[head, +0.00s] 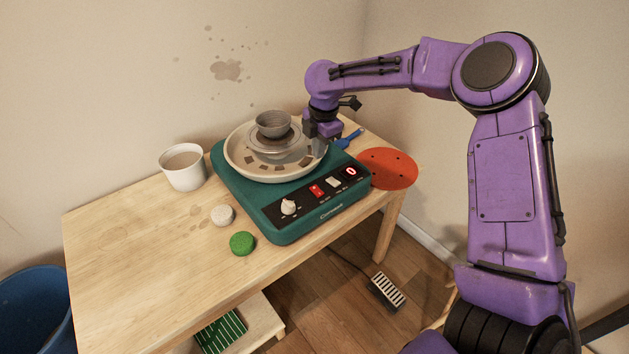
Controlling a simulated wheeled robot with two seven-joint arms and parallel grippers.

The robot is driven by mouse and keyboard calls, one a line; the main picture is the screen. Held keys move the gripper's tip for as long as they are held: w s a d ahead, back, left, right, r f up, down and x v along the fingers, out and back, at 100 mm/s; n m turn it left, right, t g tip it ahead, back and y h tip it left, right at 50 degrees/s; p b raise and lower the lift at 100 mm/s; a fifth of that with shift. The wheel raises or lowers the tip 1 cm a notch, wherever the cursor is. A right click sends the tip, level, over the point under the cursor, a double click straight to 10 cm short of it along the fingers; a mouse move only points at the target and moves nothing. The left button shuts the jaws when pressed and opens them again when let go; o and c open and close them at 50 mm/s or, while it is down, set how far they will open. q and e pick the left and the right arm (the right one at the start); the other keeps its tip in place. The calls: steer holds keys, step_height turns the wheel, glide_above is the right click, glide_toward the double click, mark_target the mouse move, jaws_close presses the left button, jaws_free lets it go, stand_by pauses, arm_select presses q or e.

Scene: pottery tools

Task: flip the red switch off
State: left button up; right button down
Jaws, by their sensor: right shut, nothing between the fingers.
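The red switch (316,191) sits on the black front panel of a green pottery wheel (295,227) on the wooden table. It lies between a white knob (288,207) on its left and a white switch (333,182) on its right. A small red display (351,171) at the panel's right end seems to read 0. I cannot tell the red switch's position at this size. My right gripper (319,147) points down over the right rim of the wheel's pan, behind the panel and apart from the switch. It is shut and holds nothing. My left gripper is not in view.
A grey bowl (273,124) stands on the wheel head inside the cream splash pan (240,163). A white cup (183,167), a pale round piece (222,215) and a green sponge (242,243) are left of the wheel. An orange disc (387,168) overhangs the table's right edge.

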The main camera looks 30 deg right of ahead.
mark_target(314, 188)
steer(key=f, duration=0.4)
steer(key=w+f+p, duration=0.1)
steer(key=f, duration=0.3)
steer(key=f+p, duration=0.1)
steer(key=f, duration=0.4)
steer(key=shift+w+f, duration=0.1)
steer(key=shift+w, duration=0.25)
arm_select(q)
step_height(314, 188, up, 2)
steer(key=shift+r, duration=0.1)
